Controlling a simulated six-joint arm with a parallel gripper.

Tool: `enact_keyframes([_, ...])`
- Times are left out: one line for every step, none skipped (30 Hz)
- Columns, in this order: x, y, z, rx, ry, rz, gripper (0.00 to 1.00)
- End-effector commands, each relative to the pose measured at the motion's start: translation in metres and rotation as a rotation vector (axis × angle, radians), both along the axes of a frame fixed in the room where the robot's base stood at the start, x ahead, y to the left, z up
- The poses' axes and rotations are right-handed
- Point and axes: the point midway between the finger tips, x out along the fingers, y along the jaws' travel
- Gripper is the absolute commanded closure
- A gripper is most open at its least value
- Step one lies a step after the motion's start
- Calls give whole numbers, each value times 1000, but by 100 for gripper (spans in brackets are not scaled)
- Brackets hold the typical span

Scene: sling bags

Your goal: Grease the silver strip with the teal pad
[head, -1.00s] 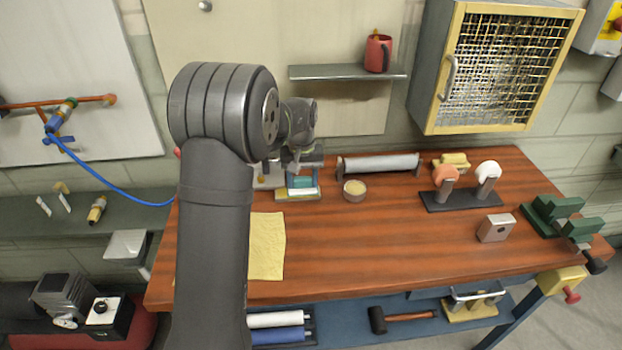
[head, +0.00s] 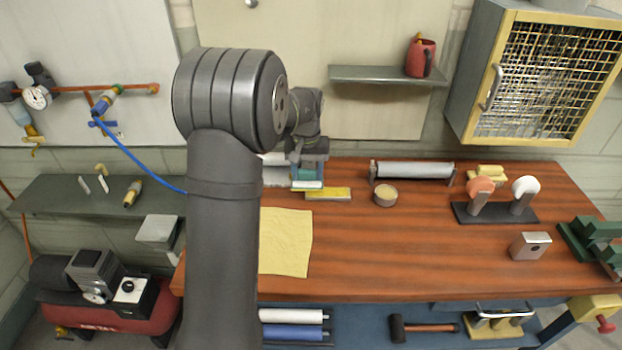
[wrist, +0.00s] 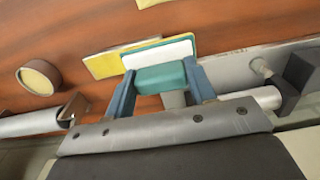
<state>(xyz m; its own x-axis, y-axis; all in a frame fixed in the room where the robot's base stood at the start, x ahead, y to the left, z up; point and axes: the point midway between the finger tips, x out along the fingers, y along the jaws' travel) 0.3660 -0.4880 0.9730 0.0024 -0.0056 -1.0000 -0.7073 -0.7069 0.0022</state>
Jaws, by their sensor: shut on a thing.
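My gripper (wrist: 160,90) is shut on the teal pad (wrist: 160,78), its two blue fingers on either side. The pad has a white lower layer and also shows in the head view (head: 308,173). The silver strip (wrist: 240,62) runs right from beside the pad in the wrist view. In the head view a pale grey part of it (head: 276,177) shows left of the pad, partly behind my arm. I cannot tell whether pad and strip touch. A flat yellow-topped tray (head: 328,193) lies beside the pad, to its right in the head view.
A round tin with pale yellow contents (head: 385,194) and a grey roller on a stand (head: 413,170) are right of the tray. A yellow cloth (head: 286,242) lies in front. The middle of the wooden bench (head: 400,255) is clear.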

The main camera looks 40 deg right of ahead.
Motion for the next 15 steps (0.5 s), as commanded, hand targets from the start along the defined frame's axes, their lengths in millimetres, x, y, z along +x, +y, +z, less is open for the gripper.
enact_keyframes([0,0,3,1,1,0,71])
enact_keyframes([0,1,6,2,2,0,71])
enact_keyframes([0,1,10,2,2,0,71])
enact_keyframes([0,0,12,1,1,0,71])
enact_keyframes([0,0,15,1,1,0,71])
enact_keyframes([0,0,19,1,1,0,71])
enact_keyframes([0,0,21,2,2,0,71])
enact_keyframes([0,0,24,2,2,0,71])
enact_keyframes([0,0,28,1,1,0,71])
enact_keyframes([0,0,30,1,1,0,71])
enact_keyframes([0,0,33,1,1,0,71])
enact_keyframes([0,0,37,1,1,0,71])
enact_keyframes([0,0,40,2,2,0,71])
enact_keyframes([0,0,42,1,1,0,71])
enact_keyframes([0,0,46,1,1,0,71])
